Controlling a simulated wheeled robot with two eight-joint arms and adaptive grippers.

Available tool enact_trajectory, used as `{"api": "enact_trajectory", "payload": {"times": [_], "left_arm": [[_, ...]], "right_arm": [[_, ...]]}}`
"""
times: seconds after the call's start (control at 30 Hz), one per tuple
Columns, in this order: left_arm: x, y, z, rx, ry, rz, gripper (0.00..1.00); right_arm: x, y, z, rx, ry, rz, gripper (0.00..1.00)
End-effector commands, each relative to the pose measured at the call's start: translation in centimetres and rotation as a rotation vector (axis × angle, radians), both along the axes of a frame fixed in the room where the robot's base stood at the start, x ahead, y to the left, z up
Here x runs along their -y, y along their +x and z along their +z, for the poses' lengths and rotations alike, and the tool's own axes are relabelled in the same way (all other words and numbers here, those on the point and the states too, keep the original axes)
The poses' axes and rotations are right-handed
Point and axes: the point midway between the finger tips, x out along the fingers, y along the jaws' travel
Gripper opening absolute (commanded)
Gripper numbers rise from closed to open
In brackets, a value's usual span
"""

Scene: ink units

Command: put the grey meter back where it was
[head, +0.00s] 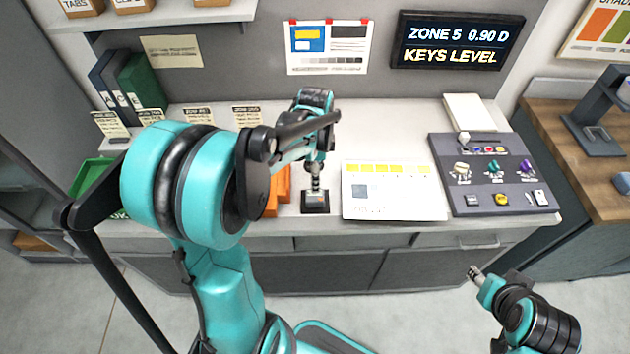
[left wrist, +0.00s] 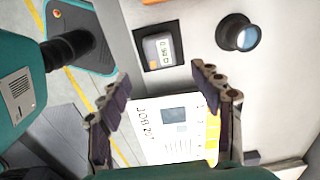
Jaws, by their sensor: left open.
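The grey meter (left wrist: 158,50), a small body with a lit display, sits within a dark square base on the counter. In the head view the dark base (head: 315,206) is near the counter's front edge, left of the job card (head: 385,205). My left gripper (head: 316,180) points down just above it, partly covering it. In the left wrist view its fingers (left wrist: 160,73) are wide apart with nothing between them, and the meter lies beyond the tips. My right gripper (head: 474,273) hangs in front of the counter at lower right, too small to judge its jaws.
A round lens piece (left wrist: 238,34) stands beyond the meter, hidden in the head view by my arm. An orange tray (head: 283,185) is close on the meter's left. A dark panel (head: 490,199) with several coloured knobs lies at right. A screen (head: 450,43) reads "KEYS LEVEL".

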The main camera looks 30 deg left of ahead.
Motion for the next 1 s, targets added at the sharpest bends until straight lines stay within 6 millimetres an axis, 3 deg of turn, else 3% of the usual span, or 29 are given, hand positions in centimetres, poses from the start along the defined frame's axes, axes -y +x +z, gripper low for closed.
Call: {"api": "enact_trajectory", "payload": {"times": [0.27,0.6,0.8,1.0], "left_arm": [[1.4,-1.1,2.9,0.057,0.008,0.091,0.65],[7.6,-7.3,7.7,0.388,-0.096,0.623,0.65],[9.8,-10.1,8.0,0.518,-0.242,0.874,0.65],[10.6,-11.0,7.9,0.561,-0.318,0.978,0.65]], "right_arm": [[0.0,0.0,0.3,0.000,0.000,0.000,0.40],[0.0,0.0,0.3,0.000,0.000,0.000,0.40],[0.0,0.0,0.3,0.000,0.000,0.000,0.40],[0.0,0.0,0.3,0.000,0.000,0.000,0.40]]}}
